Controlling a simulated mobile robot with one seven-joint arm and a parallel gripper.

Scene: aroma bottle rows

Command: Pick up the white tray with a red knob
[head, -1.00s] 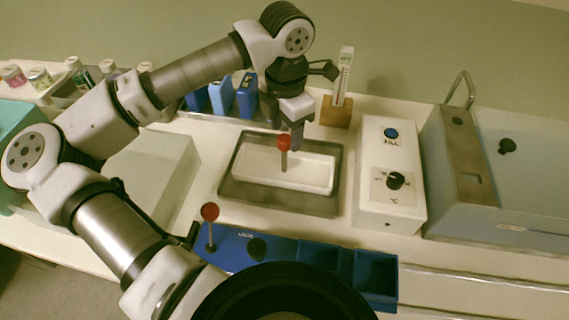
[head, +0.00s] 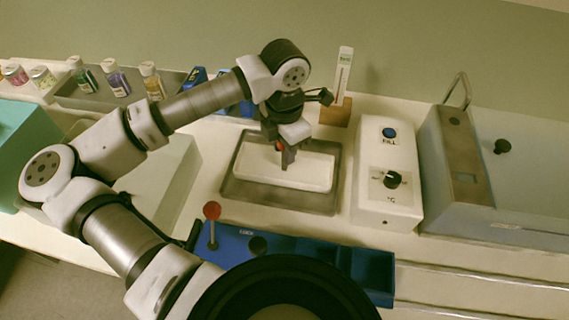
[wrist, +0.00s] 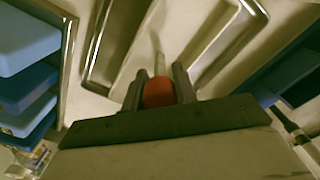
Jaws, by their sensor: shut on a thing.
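The white tray (head: 312,170) lies in the dark-rimmed metal basin (head: 235,190) at the middle of the counter. Its red knob sits on a thin stem at the tray's middle. My gripper (head: 284,160) is above the tray, with its fingers shut on the red knob (wrist: 158,92). In the wrist view the two fingers stand on either side of the knob, and the stem runs to the white tray (wrist: 185,35). In the head view my gripper hides most of the knob. I see no clear gap between the tray and the basin floor.
A white control box (head: 387,205) with a dial stands right of the basin. A blue compartment box (head: 310,258) with another red knob (head: 211,210) is in front. Bottles (head: 116,80) and blue blocks (head: 196,76) stand behind left. A thermometer (head: 343,75) in a wooden block stands behind.

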